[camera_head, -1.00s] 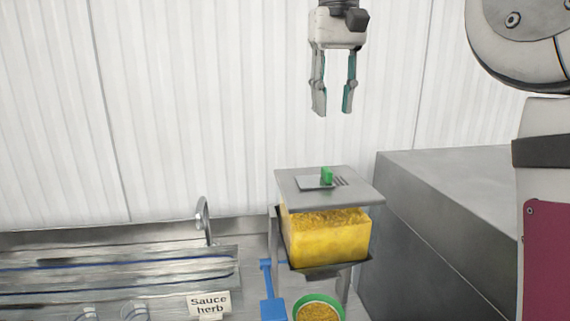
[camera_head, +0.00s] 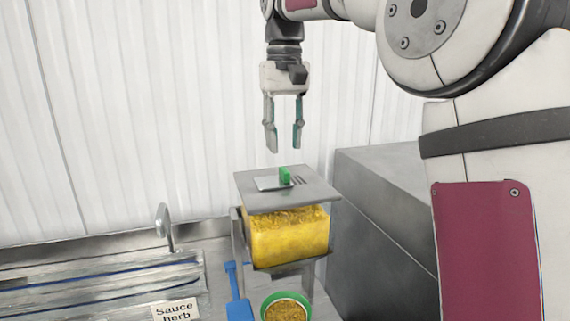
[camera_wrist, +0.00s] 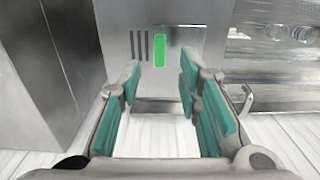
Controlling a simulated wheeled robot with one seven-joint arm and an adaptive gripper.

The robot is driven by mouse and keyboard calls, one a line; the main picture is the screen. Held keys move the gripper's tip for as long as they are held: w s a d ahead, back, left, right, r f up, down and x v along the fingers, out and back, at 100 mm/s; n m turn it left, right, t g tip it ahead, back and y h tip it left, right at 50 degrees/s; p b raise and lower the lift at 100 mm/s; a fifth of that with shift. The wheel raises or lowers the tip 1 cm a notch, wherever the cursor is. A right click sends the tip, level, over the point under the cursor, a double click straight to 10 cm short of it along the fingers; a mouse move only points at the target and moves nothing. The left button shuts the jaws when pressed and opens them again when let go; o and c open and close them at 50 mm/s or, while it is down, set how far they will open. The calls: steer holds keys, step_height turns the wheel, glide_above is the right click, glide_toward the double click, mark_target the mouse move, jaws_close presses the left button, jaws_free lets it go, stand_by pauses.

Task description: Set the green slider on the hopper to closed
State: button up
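The hopper (camera_head: 290,237) is a clear box of yellow grains on a stand, with a grey metal top plate (camera_head: 257,201). The small green slider (camera_head: 285,176) stands up from that plate, beside several dark slots. In the wrist view the slider (camera_wrist: 159,48) shows beyond the fingertips, between them and just right of the slots. My gripper (camera_head: 284,148) is open and empty, pointing down above the slider with a gap between them. Its teal fingers also show in the wrist view (camera_wrist: 160,75), wide apart. Nothing hides the slider.
A green-rimmed bowl of grains (camera_head: 286,308) is below the hopper. A blue utensil (camera_head: 238,305) lies left of it. A large grey metal block (camera_head: 388,205) stands close on the right. A "Sauce herb" label (camera_head: 175,311) fronts metal containers at left. A white ribbed wall is behind.

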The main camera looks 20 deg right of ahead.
mark_target(285, 169)
steer(key=shift+f+p, duration=0.5)
steer(key=shift+f, duration=2.6)
jaws_close()
